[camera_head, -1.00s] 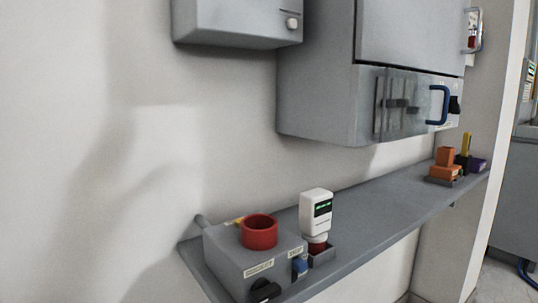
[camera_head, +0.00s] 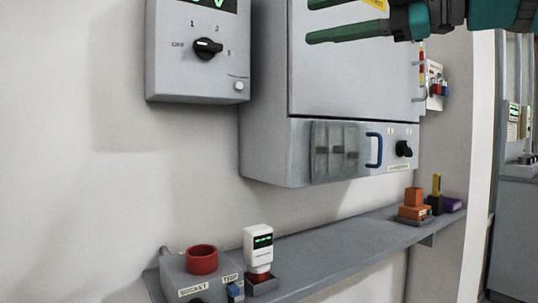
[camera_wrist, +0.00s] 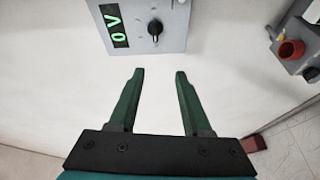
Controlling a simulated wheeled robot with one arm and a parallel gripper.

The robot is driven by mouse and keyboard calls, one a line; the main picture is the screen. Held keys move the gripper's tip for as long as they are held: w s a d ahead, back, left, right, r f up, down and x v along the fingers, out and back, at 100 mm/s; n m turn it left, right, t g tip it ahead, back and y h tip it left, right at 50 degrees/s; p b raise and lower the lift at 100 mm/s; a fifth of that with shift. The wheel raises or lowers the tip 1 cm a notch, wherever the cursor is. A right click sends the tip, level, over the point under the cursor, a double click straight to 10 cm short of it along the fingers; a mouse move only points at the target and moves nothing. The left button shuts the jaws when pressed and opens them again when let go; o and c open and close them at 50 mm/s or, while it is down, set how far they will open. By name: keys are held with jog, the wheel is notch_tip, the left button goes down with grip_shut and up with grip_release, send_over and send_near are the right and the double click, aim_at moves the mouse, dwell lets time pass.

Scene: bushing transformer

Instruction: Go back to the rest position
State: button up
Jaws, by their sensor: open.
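My gripper (camera_head: 328,20) shows at the top right of the head view, in front of the large grey cabinet (camera_head: 268,110). Its two green fingers point left, are apart and hold nothing. In the wrist view my gripper (camera_wrist: 158,75) is open, with bare white wall between and beyond the fingertips. The grey control box (camera_head: 198,60) with a black rotary knob (camera_head: 207,48) hangs on the wall to the left of the cabinet. It also shows in the wrist view (camera_wrist: 172,38), where its green display seems to read 0 V.
A grey shelf (camera_head: 340,243) runs along the wall below. On it stand a box with a red ring (camera_head: 202,260), a white device with a green display (camera_head: 258,245) and orange blocks (camera_head: 414,205). The cabinet's blue handle (camera_head: 375,150) sticks out.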

jog(key=s+a+f+m+g+h, duration=0.1)
jog(key=a+f+m+h, duration=0.3)
jog(key=f, duration=0.8)
jog(key=s+a+f+m+g+h, duration=0.1)
jog(key=a+f+m+h, duration=0.35)
jog(key=f, duration=0.75)
jog(key=s+d+f+m+g+h, duration=0.1)
jog(key=d+f+m+g+h, duration=0.15)
jog(key=f, duration=0.75)
jog(key=d+f+m+g+h, duration=0.15)
jog(key=f+m, duration=0.25)
jog(key=f, duration=0.6)
jog(key=s+d+f+m+g, duration=0.2)
jog(key=s+d+f+m, duration=0.2)
jog(key=f, duration=0.3)
jog(key=s+d+f+m+g+h, duration=0.1)
jog(key=s+d+f+m+g, duration=0.1)
jog(key=s+d+f+m, duration=0.2)
jog(key=s+d+f+m+g+h, duration=0.1)
jog(key=s+d+f+m, duration=0.2)
jog(key=s+f, duration=0.5)
notch_tip(320, 180, down, 4)
jog(key=shift+s+d+f+m+g, duration=0.15)
jog(key=shift+d+f+m+g, duration=0.2)
jog(key=shift+m, duration=0.55)
jog(key=shift+r+h, duration=0.1)
jog(key=shift+h, duration=0.15)
